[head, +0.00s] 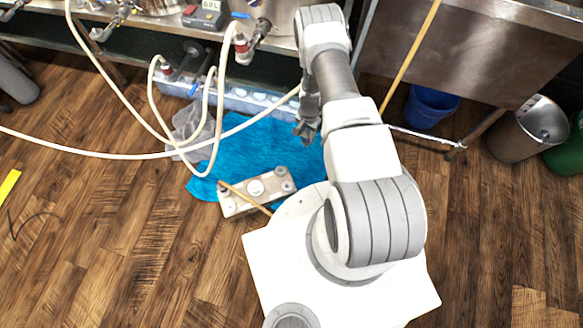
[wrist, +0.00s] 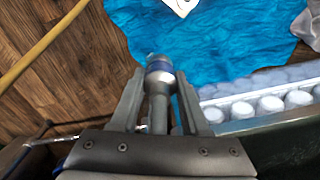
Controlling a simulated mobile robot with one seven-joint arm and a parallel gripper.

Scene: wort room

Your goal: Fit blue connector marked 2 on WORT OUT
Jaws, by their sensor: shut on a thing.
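My gripper (wrist: 160,80) is shut on a metal connector with a blue band (wrist: 160,68) in the wrist view. The connector sits between the two fingers, its end pointing away from my wrist. I cannot read a number on it. In the head view my gripper (head: 307,130) hangs above the blue cloth, in front of the steel bench, and hides the connector. No WORT OUT label is legible.
A blue cloth (head: 240,150) lies on the wood floor, with a small wheeled board (head: 256,190) on it. A tray of white-topped items (wrist: 240,110) is near my gripper. A blue bucket (head: 430,106) and a metal bin (head: 527,130) stand right. Hose loops hang left.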

